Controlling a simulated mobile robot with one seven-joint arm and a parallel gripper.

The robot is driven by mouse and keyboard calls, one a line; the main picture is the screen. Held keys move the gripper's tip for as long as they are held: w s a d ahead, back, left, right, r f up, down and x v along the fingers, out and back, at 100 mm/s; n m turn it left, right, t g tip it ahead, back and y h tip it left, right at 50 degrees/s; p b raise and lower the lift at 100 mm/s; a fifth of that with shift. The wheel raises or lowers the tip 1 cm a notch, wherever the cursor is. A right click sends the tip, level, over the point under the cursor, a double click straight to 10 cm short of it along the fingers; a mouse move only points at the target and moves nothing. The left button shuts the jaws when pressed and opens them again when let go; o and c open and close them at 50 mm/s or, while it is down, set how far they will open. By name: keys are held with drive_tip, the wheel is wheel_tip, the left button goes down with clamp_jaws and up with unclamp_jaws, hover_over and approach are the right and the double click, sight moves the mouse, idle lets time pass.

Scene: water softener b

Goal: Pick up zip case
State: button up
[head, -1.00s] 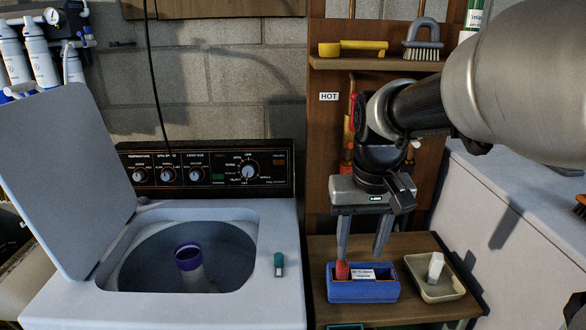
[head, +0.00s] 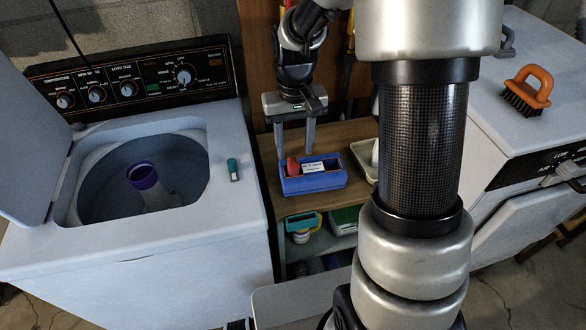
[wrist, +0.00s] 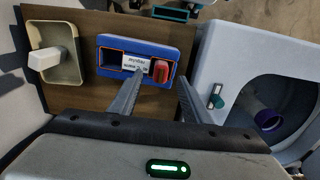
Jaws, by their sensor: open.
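A blue rectangular case (head: 316,184) lies on the wooden stand beside the washer; I take it for the zip case, but no zip is clear. In the wrist view the blue case (wrist: 148,44) shows an open top with an orange inner edge. It holds a red item (head: 292,166) and a white printed label or card (wrist: 136,60). My gripper (head: 295,154) is open and empty, pointing down above and slightly behind the case. In the wrist view the fingers of my gripper (wrist: 162,76) reach toward the case's near side, by the red end. Contact cannot be told.
A beige tray (wrist: 40,76) with a white block (wrist: 45,59) sits beside the case. The open washer (head: 215,225) stands left, with a small teal-capped item (head: 232,168) on it. A lower shelf holds a teal container (head: 302,222). An orange brush (head: 530,88) lies on the right-hand appliance.

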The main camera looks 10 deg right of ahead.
sight(293, 160)
drive_tip(key=shift+w+f, duration=0.2)
drive_tip(key=shift+f, duration=2.75)
clamp_jaws()
drive_tip(key=shift+r, duration=0.1)
